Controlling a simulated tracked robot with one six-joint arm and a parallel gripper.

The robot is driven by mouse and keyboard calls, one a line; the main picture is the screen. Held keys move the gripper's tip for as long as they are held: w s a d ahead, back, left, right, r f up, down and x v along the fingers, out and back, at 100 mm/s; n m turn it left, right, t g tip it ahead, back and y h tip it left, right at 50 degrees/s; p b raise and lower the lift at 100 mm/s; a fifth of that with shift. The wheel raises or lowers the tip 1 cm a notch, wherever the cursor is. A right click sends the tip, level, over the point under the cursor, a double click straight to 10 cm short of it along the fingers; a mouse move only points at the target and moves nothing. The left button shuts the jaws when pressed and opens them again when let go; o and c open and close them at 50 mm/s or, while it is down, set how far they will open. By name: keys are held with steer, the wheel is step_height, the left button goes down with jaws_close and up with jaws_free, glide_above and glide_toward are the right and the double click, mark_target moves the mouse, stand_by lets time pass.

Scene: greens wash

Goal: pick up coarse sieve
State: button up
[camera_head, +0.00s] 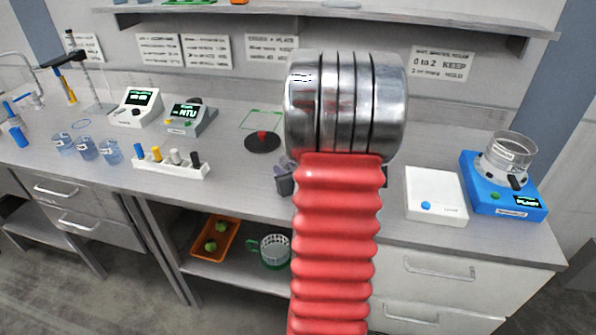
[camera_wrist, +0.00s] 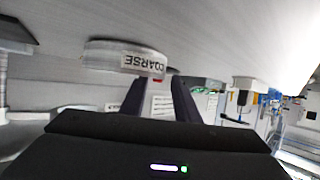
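The coarse sieve (camera_wrist: 125,58) shows in the wrist view as a pale, low ring with a label reading COARSE, seen upside down against the grey worktop. It is up and to the left of my fingers in that picture, not between them. My gripper (camera_wrist: 160,88) has its two dark fingers apart, with nothing held between them. In the head view my own arm covers the middle of the bench and hides the sieve; only a dark part of my gripper (camera_head: 285,180) shows beside the arm.
Right of my arm are a white box (camera_head: 436,190) and a blue device (camera_head: 503,190) bearing a clear beaker (camera_head: 508,152). To the left are a black disc (camera_head: 262,143), a white rack (camera_head: 170,168), two meters and several cups. A shelf overhangs the bench.

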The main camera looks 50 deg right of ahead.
steer(key=shift+x, duration=1.8)
jaws_close()
